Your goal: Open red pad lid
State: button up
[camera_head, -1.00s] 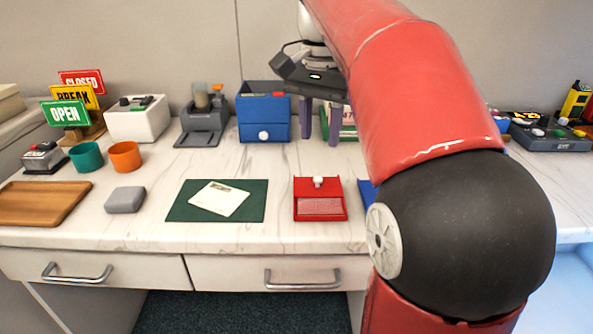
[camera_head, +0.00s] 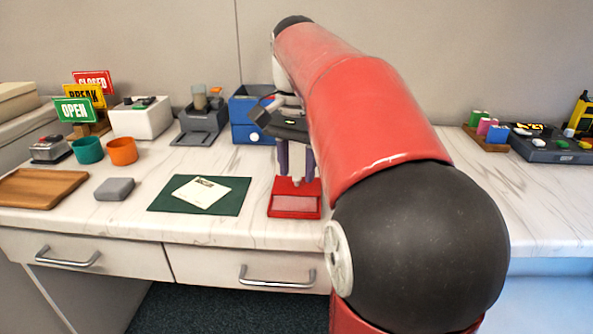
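The red pad (camera_head: 272,203) is a small red box near the front edge of the counter, with a pale pink panel at its front. A small white knob (camera_head: 296,181) sits on top of its rear part. The lid looks down. My gripper (camera_head: 296,177) points down over the rear of the red pad. Its two purple-grey fingers are apart, one on each side of the knob, and it is open. I cannot tell whether a finger touches the knob or the lid. My arm hides the area right of the pad.
A dark green mat (camera_head: 160,205) with a white card (camera_head: 201,192) lies left of the pad. A blue drawer box (camera_head: 248,112) and a grey device (camera_head: 203,122) stand behind. A grey block (camera_head: 115,189) and wooden tray (camera_head: 42,188) are further left.

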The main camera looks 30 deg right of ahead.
jog(key=shift+f, duration=0.25)
grip_shut()
